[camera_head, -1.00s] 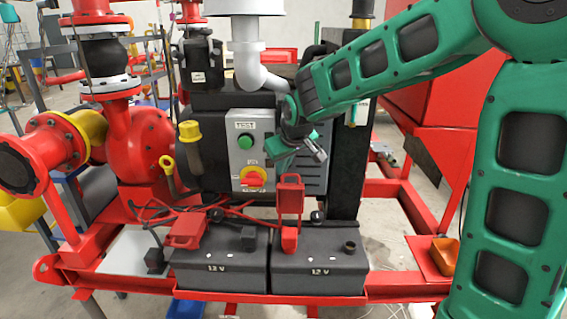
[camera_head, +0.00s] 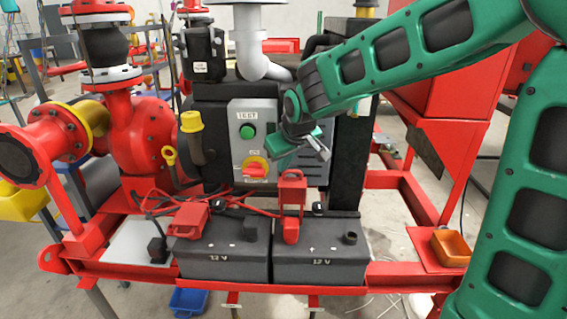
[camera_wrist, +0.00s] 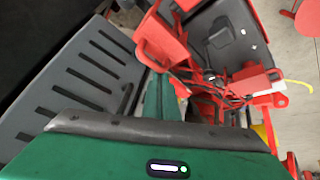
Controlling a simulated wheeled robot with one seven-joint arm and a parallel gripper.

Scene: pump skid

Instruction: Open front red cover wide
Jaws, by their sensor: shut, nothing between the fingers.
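A red cover (camera_head: 292,188) stands raised on the right-hand battery (camera_head: 320,255), above a red terminal (camera_head: 291,230). A second red cover (camera_head: 188,220) sits low over the left part of the left-hand battery (camera_head: 222,255). I cannot tell for sure which one is the front cover. My gripper (camera_head: 324,152) is shut and empty, above and to the right of the raised cover, in front of the grey panel. In the wrist view a red cover (camera_wrist: 163,42) shows close beyond my gripper's green body; whether they touch is unclear.
The grey control panel (camera_head: 250,145) with a green button and red knob stands behind the batteries. Red cables (camera_head: 235,203) run between the batteries. An orange tray (camera_head: 452,248) sits on the red frame at the right. The red pump (camera_head: 140,140) fills the left.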

